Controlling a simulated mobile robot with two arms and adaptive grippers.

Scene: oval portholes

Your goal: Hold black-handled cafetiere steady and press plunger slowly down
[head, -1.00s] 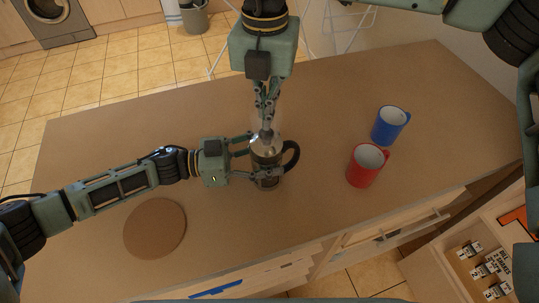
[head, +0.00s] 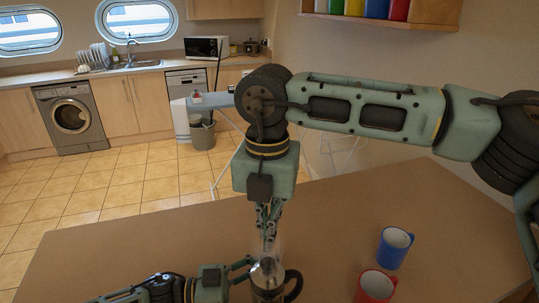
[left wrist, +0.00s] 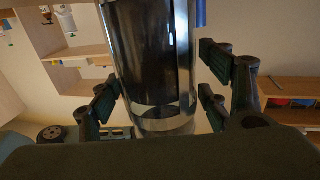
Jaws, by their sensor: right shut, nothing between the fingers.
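The cafetiere (head: 267,277) stands upright on the brown worktop, low in the head view, with a silver lid and a black handle (head: 293,284) on its right. My left gripper (head: 246,276) reaches in from the left with its fingers around the body. In the left wrist view the glass body (left wrist: 157,65), dark inside, stands between the finger pads, which appear to press it from both sides. My right gripper (head: 268,242) points down right above the lid, its fingers shut and empty. The plunger knob is not clear beneath the fingertips.
A blue mug (head: 394,248) and a red mug (head: 375,287) stand on the worktop (head: 130,245) to the right of the cafetiere. The worktop left of my right gripper looks clear.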

